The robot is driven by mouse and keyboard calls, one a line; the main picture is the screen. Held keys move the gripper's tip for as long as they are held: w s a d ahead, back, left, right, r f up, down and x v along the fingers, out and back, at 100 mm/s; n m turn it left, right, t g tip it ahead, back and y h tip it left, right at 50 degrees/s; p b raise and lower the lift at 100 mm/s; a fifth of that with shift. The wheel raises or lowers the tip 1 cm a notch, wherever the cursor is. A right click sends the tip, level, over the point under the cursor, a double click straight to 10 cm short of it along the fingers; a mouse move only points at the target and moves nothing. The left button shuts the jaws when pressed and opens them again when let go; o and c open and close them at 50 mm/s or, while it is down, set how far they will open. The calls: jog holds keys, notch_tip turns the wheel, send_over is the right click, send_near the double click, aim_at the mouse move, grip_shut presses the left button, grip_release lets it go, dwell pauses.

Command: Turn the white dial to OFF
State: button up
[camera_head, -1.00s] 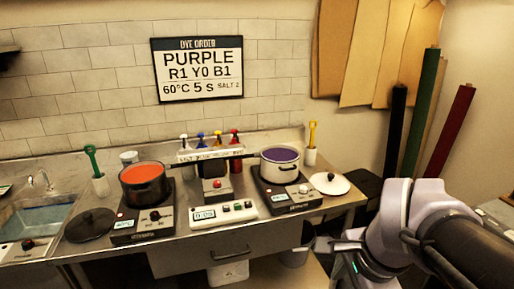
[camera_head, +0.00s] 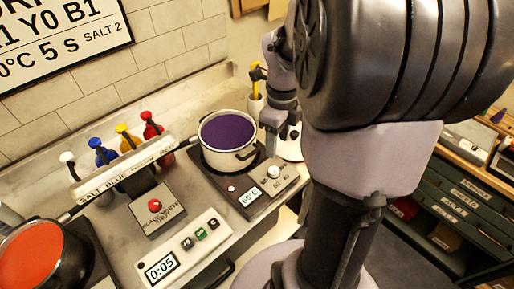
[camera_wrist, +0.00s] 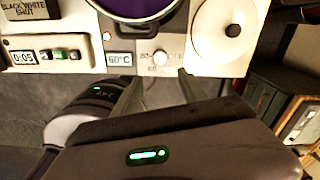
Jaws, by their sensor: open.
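A white pot (camera_head: 229,140) of purple liquid stands on this hotplate.
A white lid (camera_wrist: 222,48) with a black knob lies right of the dial. A timer box (camera_head: 185,252) reading 0:05 and a pot of red liquid (camera_head: 35,258) are to the left. A bottle rack (camera_head: 120,172) stands behind.

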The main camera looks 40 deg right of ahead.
aim_at(274, 170)
jog(key=f+b, duration=0.1)
jog(key=f, duration=0.3)
jog(key=f+b, duration=0.1)
jog(key=f, duration=0.3)
jog(key=f+b, duration=0.1)
jog(key=f, duration=0.3)
jog(key=shift+w+f+b, duration=0.1)
jog(key=shift+w+b, duration=0.15)
jog(key=shift+b, duration=0.1)
grip_shut()
